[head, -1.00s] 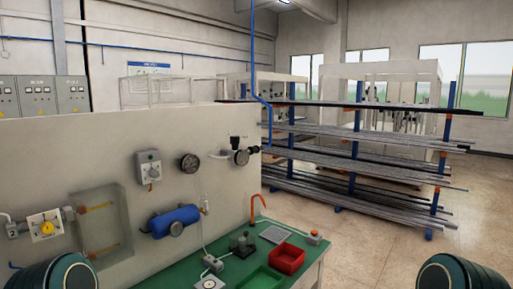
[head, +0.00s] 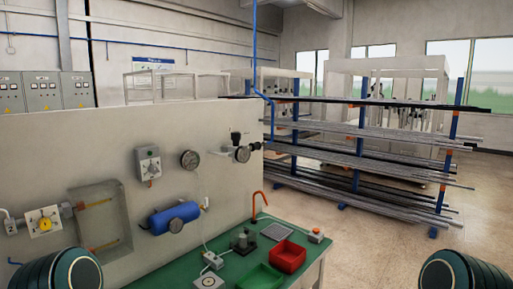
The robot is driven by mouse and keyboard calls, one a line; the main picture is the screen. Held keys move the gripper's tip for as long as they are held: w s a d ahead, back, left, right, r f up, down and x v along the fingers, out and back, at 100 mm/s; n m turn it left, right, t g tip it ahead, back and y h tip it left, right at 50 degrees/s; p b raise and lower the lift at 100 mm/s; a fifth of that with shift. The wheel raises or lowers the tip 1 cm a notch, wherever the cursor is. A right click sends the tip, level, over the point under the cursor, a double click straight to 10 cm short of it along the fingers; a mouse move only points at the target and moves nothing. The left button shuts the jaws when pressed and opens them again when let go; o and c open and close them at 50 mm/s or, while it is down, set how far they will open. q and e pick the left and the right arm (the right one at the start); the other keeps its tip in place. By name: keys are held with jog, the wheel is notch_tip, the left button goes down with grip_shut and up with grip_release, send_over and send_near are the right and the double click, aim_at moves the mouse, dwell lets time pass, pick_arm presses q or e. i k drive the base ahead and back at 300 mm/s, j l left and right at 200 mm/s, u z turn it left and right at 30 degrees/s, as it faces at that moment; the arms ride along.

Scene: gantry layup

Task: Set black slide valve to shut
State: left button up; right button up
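On the upper right of the pale upright panel, a small valve assembly (head: 242,154) sits on a short horizontal pipe. It has a round grey body, a black block (head: 235,138) on top and a dark fitting (head: 256,146) at its right end. These dark parts are the likeliest place for the black slide valve, but they are too small to tell its form or setting. Neither of my grippers is in view. Only dark rounded parts of my two arms show at the bottom left and bottom right corners, well away from the valve.
The panel (head: 110,140) also carries a gauge (head: 189,159), a grey switch box (head: 149,162), a blue cylinder (head: 174,217) and a yellow knob (head: 44,223). The green bench (head: 238,264) below holds a red tray (head: 289,256) and an orange hooked rod (head: 257,205). A rack of long bars (head: 370,160) stands behind; floor at right is clear.

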aim_at(258, 145)
jog(key=i+l, duration=0.2)
jog(key=l, duration=0.15)
jog(key=i+l+u, duration=0.1)
jog(key=l, duration=0.3)
jog(key=i+l+u, duration=0.1)
jog(key=i+l, duration=0.35)
jog(key=l, duration=0.3)
jog(key=i+l+u, duration=0.1)
jog(key=l, duration=0.3)
jog(key=i+l, duration=0.2)
jog(key=l, duration=0.2)
jog(key=i+l+u, duration=0.1)
jog(key=l, duration=0.3)
jog(key=i, duration=0.05)
